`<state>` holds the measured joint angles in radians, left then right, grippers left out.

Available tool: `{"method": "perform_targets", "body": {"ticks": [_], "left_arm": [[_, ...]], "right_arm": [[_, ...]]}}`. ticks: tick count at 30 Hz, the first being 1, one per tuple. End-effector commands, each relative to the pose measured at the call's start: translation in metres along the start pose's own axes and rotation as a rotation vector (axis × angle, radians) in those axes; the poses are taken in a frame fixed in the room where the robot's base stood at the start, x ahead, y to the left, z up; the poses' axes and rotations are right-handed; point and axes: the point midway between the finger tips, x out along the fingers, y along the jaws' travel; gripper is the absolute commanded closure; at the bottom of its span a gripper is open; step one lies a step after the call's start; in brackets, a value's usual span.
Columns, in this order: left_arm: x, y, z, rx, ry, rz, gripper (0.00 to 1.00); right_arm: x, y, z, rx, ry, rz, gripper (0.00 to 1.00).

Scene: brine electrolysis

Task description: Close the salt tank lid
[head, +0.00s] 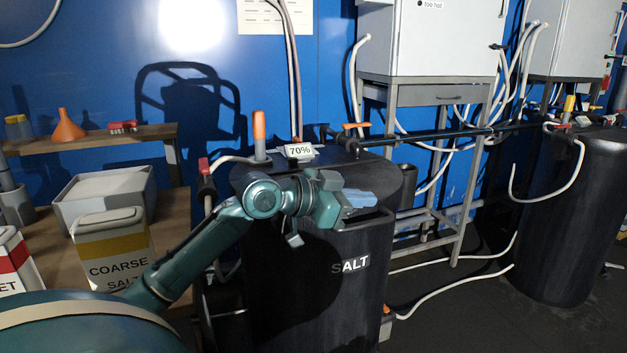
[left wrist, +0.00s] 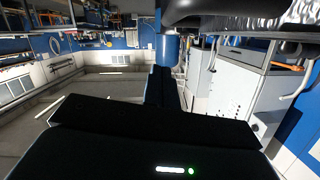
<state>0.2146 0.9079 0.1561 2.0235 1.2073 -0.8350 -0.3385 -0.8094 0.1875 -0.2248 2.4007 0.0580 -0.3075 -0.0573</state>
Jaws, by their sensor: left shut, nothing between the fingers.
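The black salt tank (head: 345,290) stands in the middle of the head view, with the word SALT on its front. Its dark top (head: 385,178) is partly hidden by my left arm. The lid is hard to tell apart from the black top, so I cannot tell how far it is shut. My left gripper (head: 368,199) is at the tank's upper front edge, with its light-blue fingers together and empty, pointing right. In the left wrist view a dark, curved surface (left wrist: 235,12) crosses the upper right, close to the gripper. My right gripper is not in view.
A 70% sign (head: 300,151) and an orange-topped post (head: 259,135) stand at the tank's back. A bench with a coarse salt container (head: 115,250) is at left. A metal stand (head: 450,205) and another black tank (head: 575,225) are at right, with white hoses on the floor between.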

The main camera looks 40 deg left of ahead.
Motion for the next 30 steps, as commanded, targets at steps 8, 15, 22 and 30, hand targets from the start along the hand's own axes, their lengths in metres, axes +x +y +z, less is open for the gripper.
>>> {"method": "perform_targets", "body": {"ticks": [8, 15, 22, 30], "left_arm": [[-0.052, 0.000, 0.005, 0.001, -0.002, -0.002, 1.00], [-0.083, 0.000, 0.004, 0.000, 0.001, -0.002, 1.00], [-0.094, 0.000, 0.003, 0.004, 0.000, -0.002, 1.00], [-0.094, -0.001, 0.003, 0.004, 0.001, -0.002, 1.00]], "right_arm": [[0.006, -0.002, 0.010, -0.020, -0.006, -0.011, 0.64], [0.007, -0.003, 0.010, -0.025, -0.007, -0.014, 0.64], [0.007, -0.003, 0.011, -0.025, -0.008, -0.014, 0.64], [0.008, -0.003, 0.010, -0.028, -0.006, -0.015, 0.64]]}}
